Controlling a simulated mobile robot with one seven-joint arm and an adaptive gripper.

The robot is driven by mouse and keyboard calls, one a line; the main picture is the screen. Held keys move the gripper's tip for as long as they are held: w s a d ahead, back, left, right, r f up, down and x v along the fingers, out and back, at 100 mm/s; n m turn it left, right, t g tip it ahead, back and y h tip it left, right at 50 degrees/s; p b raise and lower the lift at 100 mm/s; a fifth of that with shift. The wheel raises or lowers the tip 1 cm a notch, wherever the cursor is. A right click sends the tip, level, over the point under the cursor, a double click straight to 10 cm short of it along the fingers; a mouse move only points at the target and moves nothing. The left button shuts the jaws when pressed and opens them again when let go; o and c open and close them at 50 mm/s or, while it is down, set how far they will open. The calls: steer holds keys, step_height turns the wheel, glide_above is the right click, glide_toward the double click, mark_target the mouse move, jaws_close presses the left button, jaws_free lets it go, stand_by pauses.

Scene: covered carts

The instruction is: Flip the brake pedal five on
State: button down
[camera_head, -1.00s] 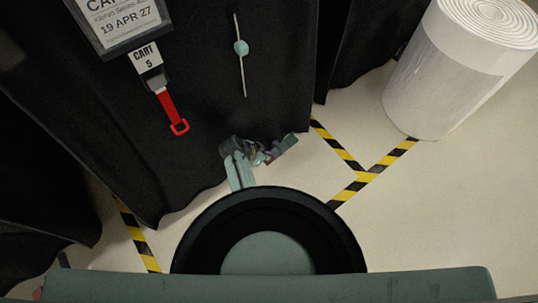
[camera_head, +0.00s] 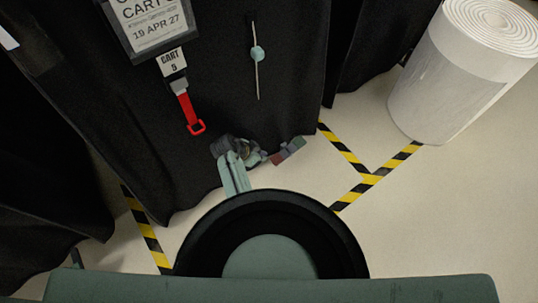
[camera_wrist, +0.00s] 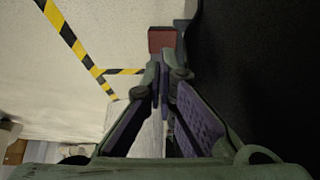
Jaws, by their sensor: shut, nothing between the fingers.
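The brake pedal (camera_head: 291,150), reddish and grey-green, sticks out from under the hem of the black cover (camera_head: 225,90) of the cart tagged "CART 5" (camera_head: 172,62). In the wrist view its dull red pad (camera_wrist: 162,40) shows beyond my fingertips, close to the cover's edge. My gripper (camera_head: 262,156) is low, just left of the pedal in the head view, at the cover's hem. In the wrist view my gripper (camera_wrist: 165,76) is shut and empty, its tips pointing toward the pad. A small gap seems to separate them; contact is unclear. The pedal's inner end is hidden.
A red strap (camera_head: 188,108) and a rod with a pale ball (camera_head: 257,54) hang on the cover. A large white roll (camera_head: 455,85) stands on the right. Yellow-black tape (camera_head: 345,150) marks the floor. Another dark cover (camera_head: 45,190) is at left.

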steer(key=shift+s+a+r, duration=0.9)
steer(key=shift+a+r, duration=0.05)
steer(key=shift+a, duration=0.25)
